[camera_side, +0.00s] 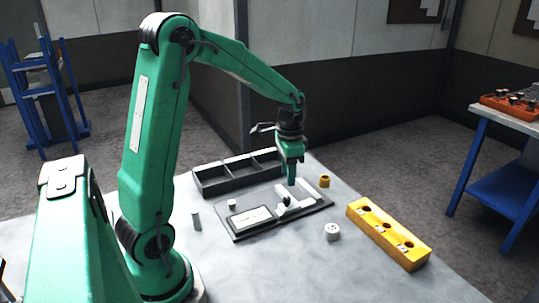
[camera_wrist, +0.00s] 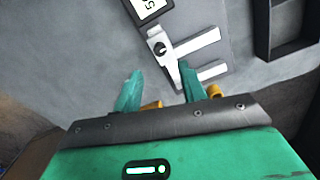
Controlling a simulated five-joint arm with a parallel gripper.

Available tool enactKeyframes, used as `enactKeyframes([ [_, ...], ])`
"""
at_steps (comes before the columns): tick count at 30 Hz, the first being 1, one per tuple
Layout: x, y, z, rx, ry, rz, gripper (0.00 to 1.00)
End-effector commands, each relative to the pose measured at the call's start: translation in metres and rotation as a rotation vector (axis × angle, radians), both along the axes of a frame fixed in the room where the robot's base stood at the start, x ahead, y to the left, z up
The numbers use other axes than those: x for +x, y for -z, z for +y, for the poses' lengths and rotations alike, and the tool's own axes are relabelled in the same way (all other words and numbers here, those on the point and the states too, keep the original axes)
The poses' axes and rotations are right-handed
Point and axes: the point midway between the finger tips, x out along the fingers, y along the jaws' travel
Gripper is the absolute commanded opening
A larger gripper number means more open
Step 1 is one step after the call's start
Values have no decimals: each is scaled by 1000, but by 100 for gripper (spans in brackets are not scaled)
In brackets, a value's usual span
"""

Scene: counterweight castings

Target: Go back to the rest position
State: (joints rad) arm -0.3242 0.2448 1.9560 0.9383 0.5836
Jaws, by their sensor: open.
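My gripper (camera_side: 291,181) points down over the white metal fixture (camera_side: 295,204) on the dark grey board (camera_side: 234,233). In the wrist view my gripper (camera_wrist: 158,84) has its two green fingers apart, with nothing held between them. The fixture (camera_wrist: 198,44) lies just beyond the fingertips there, and the right finger overlaps its edge. I cannot tell the exact height of the fingertips above it.
A black compartment tray (camera_side: 200,184) is behind the board. A yellow block with holes (camera_side: 412,254) lies right. A yellow cylinder (camera_side: 324,181), a white cylinder (camera_side: 332,232) and a grey cylinder (camera_side: 196,220) stand around the board. The table's front is mostly clear.

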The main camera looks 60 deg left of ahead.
Motion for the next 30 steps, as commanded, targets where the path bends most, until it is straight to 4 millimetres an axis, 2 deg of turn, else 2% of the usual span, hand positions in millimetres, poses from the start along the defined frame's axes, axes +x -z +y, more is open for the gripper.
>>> enactKeyframes([
  [5, -4, -11, -8, 7, -8, -21, 41],
  [11, -17, -35, -26, 19, -34, -75, 41],
  [21, -54, -79, -65, 27, -100, -200, 41],
  [30, -93, -103, -94, 11, -157, -312, 41],
])
